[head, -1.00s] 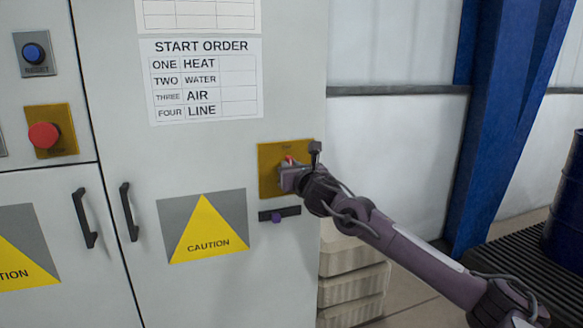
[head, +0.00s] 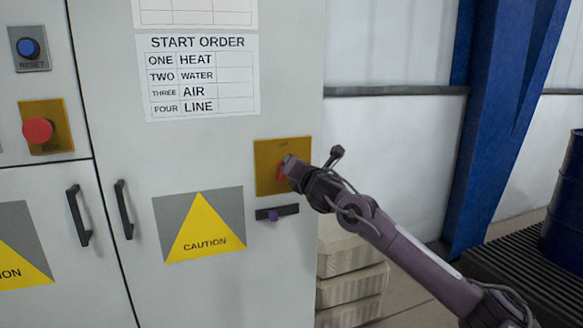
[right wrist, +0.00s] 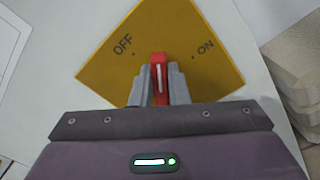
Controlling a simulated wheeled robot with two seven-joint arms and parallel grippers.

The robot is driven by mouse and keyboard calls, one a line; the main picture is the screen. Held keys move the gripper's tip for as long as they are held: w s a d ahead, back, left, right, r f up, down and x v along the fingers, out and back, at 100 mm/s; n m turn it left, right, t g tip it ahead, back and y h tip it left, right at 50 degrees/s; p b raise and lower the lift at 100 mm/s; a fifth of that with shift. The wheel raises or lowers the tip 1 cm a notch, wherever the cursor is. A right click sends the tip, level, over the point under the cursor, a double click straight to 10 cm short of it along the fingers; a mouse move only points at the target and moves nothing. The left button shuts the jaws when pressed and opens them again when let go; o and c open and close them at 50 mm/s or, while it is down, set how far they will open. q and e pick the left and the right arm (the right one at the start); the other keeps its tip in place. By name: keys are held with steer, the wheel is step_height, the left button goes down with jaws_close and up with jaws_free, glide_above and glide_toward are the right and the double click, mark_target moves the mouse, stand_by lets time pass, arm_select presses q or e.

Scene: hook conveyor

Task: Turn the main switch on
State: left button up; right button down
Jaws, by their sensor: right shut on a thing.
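The main switch is a red handle (head: 282,172) on a yellow plate (head: 266,151) at the right of the grey cabinet door. In the right wrist view the handle (right wrist: 160,75) stands between the OFF mark at upper left and the ON mark at upper right of the tilted plate (right wrist: 150,27). It points about midway between the marks. My right gripper (right wrist: 160,88) is shut on the handle, one finger on each side. In the head view my right gripper (head: 291,168) hides the plate's right part. My left gripper is not in view.
A red push button (head: 38,130) and a blue reset button (head: 28,47) are at the left. Black door handles (head: 124,209), stacked beige trays (head: 350,285) and a blue pillar (head: 495,130) stand around.

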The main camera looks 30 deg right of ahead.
steer(key=m, duration=0.3)
steer(key=f+m, duration=0.1)
steer(key=m, duration=0.6)
steer(key=shift+s+d+f, duration=0.1)
steer(key=shift+d+f, duration=0.3)
steer(key=shift+m, duration=0.4)
steer(key=c, duration=1.4)
jaws_free()
steer(key=shift+s, duration=0.1)
steer(key=b+v, duration=0.2)
steer(key=v, duration=0.5)
steer(key=shift+s, duration=0.3)
